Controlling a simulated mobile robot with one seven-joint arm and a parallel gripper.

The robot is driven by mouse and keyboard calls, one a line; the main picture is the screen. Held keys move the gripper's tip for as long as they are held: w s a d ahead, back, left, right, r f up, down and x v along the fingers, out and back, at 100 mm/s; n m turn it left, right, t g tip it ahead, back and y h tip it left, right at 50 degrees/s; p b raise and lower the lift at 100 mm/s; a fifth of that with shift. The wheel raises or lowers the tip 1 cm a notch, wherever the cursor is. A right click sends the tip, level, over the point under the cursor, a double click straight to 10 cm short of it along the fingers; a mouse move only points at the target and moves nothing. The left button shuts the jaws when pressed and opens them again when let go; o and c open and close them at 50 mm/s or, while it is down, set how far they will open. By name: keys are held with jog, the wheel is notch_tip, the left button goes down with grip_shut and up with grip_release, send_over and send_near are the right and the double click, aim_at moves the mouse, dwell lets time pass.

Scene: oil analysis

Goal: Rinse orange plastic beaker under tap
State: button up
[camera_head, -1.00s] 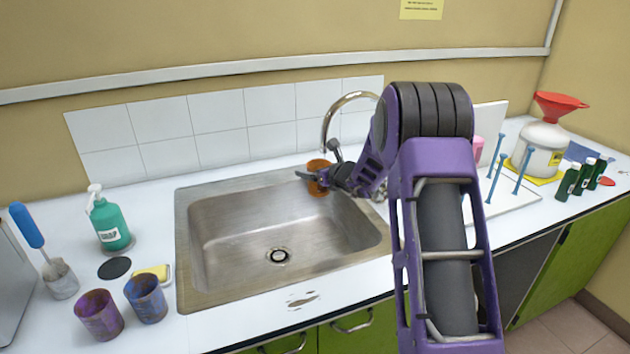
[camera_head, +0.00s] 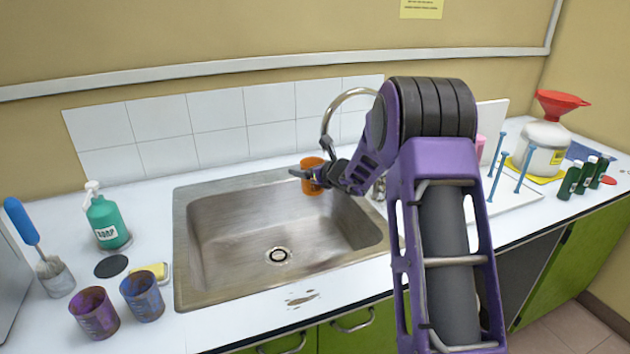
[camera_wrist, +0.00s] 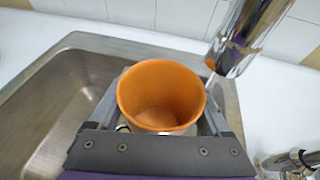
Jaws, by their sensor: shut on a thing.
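The orange beaker (camera_head: 312,176) is upright above the back right part of the sink (camera_head: 230,255). My gripper (camera_head: 308,174) is shut on the beaker. In the wrist view the orange beaker (camera_wrist: 160,92) sits between the two fingers with its open mouth facing the camera, and its inside looks empty of objects. The chrome tap (camera_head: 328,120) arches over from behind. In the wrist view the tap's spout (camera_wrist: 245,40) is just right of and beyond the beaker's rim. A thin pale streak shows below the spout; I cannot tell whether it is water.
A purple beaker (camera_head: 95,312) and a blue beaker (camera_head: 143,297) stand left of the sink, near a yellow sponge (camera_head: 157,271) and a green soap bottle (camera_head: 108,222). A white drying rack (camera_head: 510,190) with blue pegs is at the right. The sink bowl is clear.

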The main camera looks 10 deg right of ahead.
jog(key=s+a+b, duration=0.4)
jog(key=s+b, duration=0.1)
jog(key=shift+s, duration=0.25)
dwell(0.3)
dwell(1.2)
jog(key=s+a+r+b, duration=0.1)
jog(key=s+a+r, duration=0.2)
jog(key=s+r, duration=0.1)
dwell(0.5)
dwell(0.3)
